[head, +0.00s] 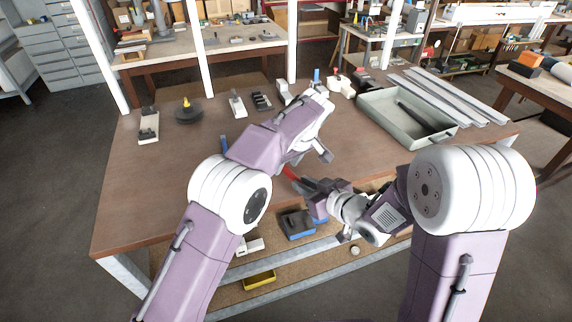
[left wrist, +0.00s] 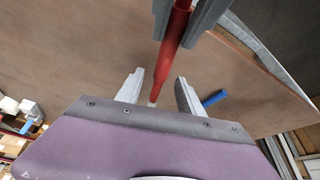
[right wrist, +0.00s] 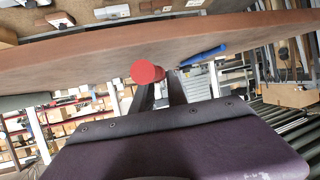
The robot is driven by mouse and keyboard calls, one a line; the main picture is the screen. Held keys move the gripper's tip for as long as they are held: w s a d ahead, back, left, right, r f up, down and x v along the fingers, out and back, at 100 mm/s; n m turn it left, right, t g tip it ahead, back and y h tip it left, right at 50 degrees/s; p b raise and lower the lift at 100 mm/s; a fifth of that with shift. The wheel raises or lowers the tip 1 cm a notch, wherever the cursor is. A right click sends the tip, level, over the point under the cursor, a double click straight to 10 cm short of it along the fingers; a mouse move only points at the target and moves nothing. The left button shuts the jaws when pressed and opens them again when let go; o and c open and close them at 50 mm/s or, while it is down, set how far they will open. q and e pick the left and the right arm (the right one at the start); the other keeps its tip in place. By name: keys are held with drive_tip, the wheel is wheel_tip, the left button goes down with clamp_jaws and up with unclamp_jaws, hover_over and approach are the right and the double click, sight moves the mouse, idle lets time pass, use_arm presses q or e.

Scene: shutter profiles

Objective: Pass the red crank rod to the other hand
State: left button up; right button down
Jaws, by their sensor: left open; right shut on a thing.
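The red crank rod (head: 291,173) is held by my right gripper (head: 307,184), whose dark fingers are shut on it above the table's front edge. In the left wrist view the red rod (left wrist: 172,45) runs from the grey fingers of the right gripper down towards the gap of my left gripper (left wrist: 158,88). The left fingers are open on either side of the rod's pale tip; I see no contact. In the right wrist view the rod's round red end (right wrist: 146,71) faces the camera at the right fingertips (right wrist: 160,88).
The brown table (head: 150,200) is mostly clear at the left. A grey-green tray (head: 375,104) holding a dark bar stands at the back right beside long metal profiles (head: 455,95). A blue-handled item (left wrist: 214,98) lies near the left gripper. A shelf with parts lies below.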

use_arm(q)
drive_tip(key=shift+w+a+f, duration=0.1)
drive_tip(key=shift+f, duration=0.3)
clamp_jaws()
use_arm(e)
drive_tip(key=c, duration=1.2)
unclamp_jaws()
drive_tip(key=shift+c, duration=0.2)
